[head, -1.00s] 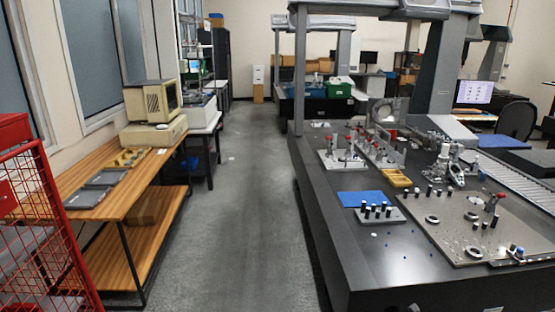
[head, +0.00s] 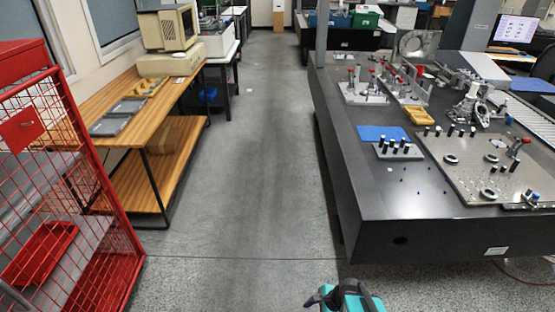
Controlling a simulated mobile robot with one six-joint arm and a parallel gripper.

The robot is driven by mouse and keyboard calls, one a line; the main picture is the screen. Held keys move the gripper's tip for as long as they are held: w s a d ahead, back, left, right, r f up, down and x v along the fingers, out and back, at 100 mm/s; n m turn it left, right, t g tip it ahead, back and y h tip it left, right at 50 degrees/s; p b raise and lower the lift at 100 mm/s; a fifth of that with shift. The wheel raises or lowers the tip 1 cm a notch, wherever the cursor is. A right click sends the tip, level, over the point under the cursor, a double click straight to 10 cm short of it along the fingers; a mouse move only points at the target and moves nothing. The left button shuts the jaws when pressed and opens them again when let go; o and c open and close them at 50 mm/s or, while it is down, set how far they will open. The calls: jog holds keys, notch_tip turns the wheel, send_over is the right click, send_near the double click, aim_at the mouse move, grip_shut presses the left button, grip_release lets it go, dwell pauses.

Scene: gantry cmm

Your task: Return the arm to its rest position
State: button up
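A teal and black part of my arm, which looks like my gripper (head: 345,296), shows at the bottom edge of the head view, right of the middle. It is over the speckled floor, in front of the dark granite table. Most of the arm is below the picture and hidden. I cannot tell whether the fingers are open or shut, and I see nothing held in them.
The dark granite table (head: 400,236) at the right bears fixtures, a blue mat (head: 385,132) and a yellow tray (head: 419,116). A wooden bench (head: 128,128) and a red mesh cage (head: 128,225) stand at the left. The aisle floor (head: 255,170) between them is clear.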

jog(key=s+a+f+n+g+h, duration=0.1)
jog(key=s+f+n+g+h, duration=0.15)
jog(key=s+n, duration=0.6)
jog(key=s+d+n+g+h, duration=0.2)
jog(key=s+d+n+g, duration=0.1)
jog(key=s+d+n, duration=0.3)
jog(key=s+n, duration=0.2)
jog(key=n, duration=0.1)
jog(key=shift+f+h, duration=0.35)
jog(key=shift+n, duration=0.25)
